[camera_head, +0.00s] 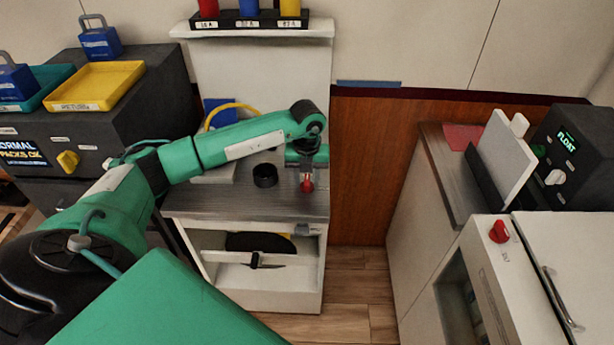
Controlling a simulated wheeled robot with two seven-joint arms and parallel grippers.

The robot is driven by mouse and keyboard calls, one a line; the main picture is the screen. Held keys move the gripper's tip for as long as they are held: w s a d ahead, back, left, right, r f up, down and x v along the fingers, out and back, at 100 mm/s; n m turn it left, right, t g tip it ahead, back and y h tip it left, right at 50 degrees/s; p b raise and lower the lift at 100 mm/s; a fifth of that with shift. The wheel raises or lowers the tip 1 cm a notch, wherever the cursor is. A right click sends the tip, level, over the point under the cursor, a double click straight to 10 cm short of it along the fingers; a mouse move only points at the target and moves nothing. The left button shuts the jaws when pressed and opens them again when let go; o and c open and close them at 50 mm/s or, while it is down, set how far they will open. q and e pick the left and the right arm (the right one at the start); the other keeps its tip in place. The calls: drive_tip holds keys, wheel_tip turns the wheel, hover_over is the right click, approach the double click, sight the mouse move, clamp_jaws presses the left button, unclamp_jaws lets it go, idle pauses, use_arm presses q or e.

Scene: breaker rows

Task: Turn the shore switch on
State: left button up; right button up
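No switch with a readable "shore" label shows. A red knob (499,231) sits on the pale cabinet at the right, with a small label too small to read. A yellow knob (68,160) is on the dark box at the left, beside a display about packs. A grey-white knob (555,177) is on the black unit whose screen reads FLOAT. My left gripper (307,176) points down over the middle counter, far from all these knobs. A small red thing (307,186) is at its fingertips; whether it is gripped is unclear. My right gripper is out of view.
A black ring-shaped cup (265,175) stands on the middle counter (240,207) next to my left gripper. A shelf (260,31) above holds red, blue and yellow blocks. A yellow tray (97,87) lies on the dark box. Open floor (355,290) separates the middle and right cabinets.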

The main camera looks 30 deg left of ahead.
use_arm(q)
drive_tip(key=shift+c, duration=0.3)
clamp_jaws()
